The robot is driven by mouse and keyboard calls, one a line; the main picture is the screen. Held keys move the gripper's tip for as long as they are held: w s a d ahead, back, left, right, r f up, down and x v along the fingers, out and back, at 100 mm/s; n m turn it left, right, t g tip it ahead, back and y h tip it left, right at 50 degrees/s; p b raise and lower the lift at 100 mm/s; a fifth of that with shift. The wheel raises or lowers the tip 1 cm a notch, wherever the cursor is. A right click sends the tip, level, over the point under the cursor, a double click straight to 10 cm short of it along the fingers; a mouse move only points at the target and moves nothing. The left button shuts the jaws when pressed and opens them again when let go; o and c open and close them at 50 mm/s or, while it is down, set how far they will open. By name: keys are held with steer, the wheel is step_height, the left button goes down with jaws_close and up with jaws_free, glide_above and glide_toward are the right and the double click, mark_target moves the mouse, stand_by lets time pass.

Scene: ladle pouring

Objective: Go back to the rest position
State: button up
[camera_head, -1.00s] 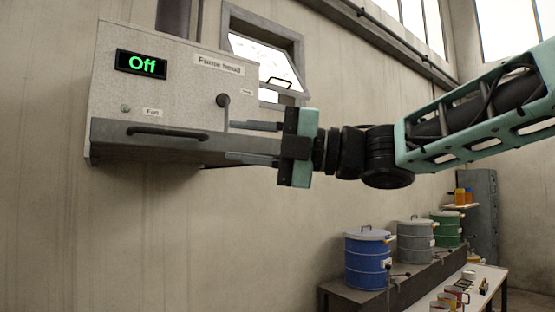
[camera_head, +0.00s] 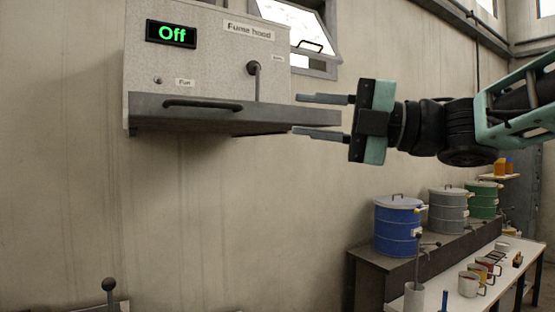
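My gripper (camera_head: 322,116) points left with its two long fingers parted and nothing between them. It is just right of the fume hood (camera_head: 212,68) on the wall, apart from the hood's lever (camera_head: 254,80). A dark handle (camera_head: 203,104) runs along the hood's front edge. The teal and black arm reaches in from the right edge of the view.
Below right, blue (camera_head: 398,226), grey (camera_head: 447,209) and green (camera_head: 483,199) drums stand on a dark bench. A white table (camera_head: 462,301) holds several cups. An open window (camera_head: 296,20) is behind the hood. The wall below my gripper is clear.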

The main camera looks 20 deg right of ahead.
steer(key=w+a+f+m+t+h, duration=0.2)
steer(key=w+f+m+t+h, duration=0.35)
steer(key=m, duration=0.45)
step_height(320, 180, down, 17)
steer(key=s+a+m+g+h, duration=0.1)
steer(key=a+m+g+h, duration=0.1)
steer(key=m+g+h, duration=0.35)
steer(key=s+f+m+g+h, duration=0.2)
steer(key=s+f+m+g, duration=0.2)
steer(key=s+f, duration=0.4)
steer(key=s+d+f+m+g+h, duration=0.1)
steer(key=s+f+m+g+h, duration=0.2)
steer(key=s+f, duration=0.6)
steer(key=s+m+g, duration=0.1)
steer(key=s+g, duration=0.1)
steer(key=s, duration=0.3)
steer(key=shift+s+d+g+h, duration=0.25)
steer(key=shift+s+g+h, duration=0.05)
steer(key=shift+s, duration=0.05)
steer(key=shift+a+m, duration=0.1)
steer(key=shift+m, duration=0.15)
